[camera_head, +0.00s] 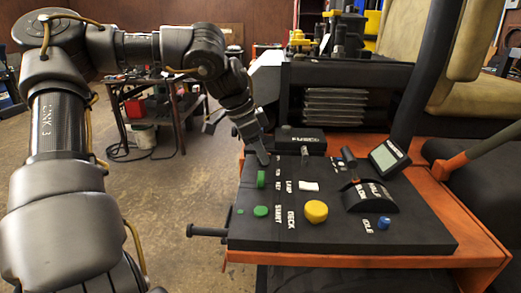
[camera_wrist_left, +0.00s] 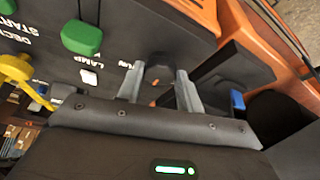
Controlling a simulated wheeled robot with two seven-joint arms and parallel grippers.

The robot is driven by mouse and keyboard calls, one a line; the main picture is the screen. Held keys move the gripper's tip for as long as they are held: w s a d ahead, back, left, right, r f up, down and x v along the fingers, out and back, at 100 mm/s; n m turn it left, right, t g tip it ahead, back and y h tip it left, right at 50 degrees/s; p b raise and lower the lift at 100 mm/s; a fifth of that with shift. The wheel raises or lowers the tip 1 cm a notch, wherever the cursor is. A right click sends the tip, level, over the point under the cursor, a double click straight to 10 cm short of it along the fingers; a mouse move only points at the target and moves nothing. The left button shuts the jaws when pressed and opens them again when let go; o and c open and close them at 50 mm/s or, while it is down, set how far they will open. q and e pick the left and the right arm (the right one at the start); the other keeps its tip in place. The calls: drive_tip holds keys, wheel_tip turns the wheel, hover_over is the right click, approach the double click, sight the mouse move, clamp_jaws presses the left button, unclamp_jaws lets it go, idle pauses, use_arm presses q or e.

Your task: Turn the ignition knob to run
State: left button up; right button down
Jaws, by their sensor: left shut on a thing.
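My left gripper (camera_head: 263,158) reaches down to the far left part of the black control panel (camera_head: 350,232). In the left wrist view its two grey fingers (camera_wrist_left: 168,90) are on either side of a dark knob (camera_wrist_left: 160,64), close beside white lettering that seems to read RUN; the gripper is shut on this knob. I take it to be the ignition knob. In the head view the gripper hides the knob. Its exact turn angle cannot be told. My right gripper is in neither view.
Near the gripper are an upright green control (camera_head: 261,179), a green button (camera_head: 261,211), a white lamp switch (camera_head: 308,186) and a yellow deck knob (camera_head: 316,211). A small display (camera_head: 388,155) and a blue knob (camera_head: 384,223) are farther right. A dark bar sticks out left of the panel.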

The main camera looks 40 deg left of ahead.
use_arm(q)
drive_tip(key=m, duration=0.1)
drive_tip(key=m+h+p, duration=0.1)
drive_tip(key=m, duration=0.1)
drive_tip(key=shift+w+a+r+g, duration=0.1)
drive_tip(key=shift+w+r+g, duration=0.05)
drive_tip(key=shift+g, duration=0.25)
drive_tip(key=shift+m+g+p, duration=0.4)
drive_tip(key=shift+m+p, duration=0.05)
drive_tip(key=shift+m, duration=0.95)
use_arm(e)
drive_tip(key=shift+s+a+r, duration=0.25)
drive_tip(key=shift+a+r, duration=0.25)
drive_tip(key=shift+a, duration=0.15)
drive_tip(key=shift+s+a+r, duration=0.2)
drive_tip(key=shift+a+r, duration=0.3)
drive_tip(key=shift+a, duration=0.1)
use_arm(q)
drive_tip(key=shift+h, duration=0.3)
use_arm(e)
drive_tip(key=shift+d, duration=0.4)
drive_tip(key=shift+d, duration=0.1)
use_arm(q)
drive_tip(key=o, duration=1)
drive_tip(key=shift+a, duration=0.1)
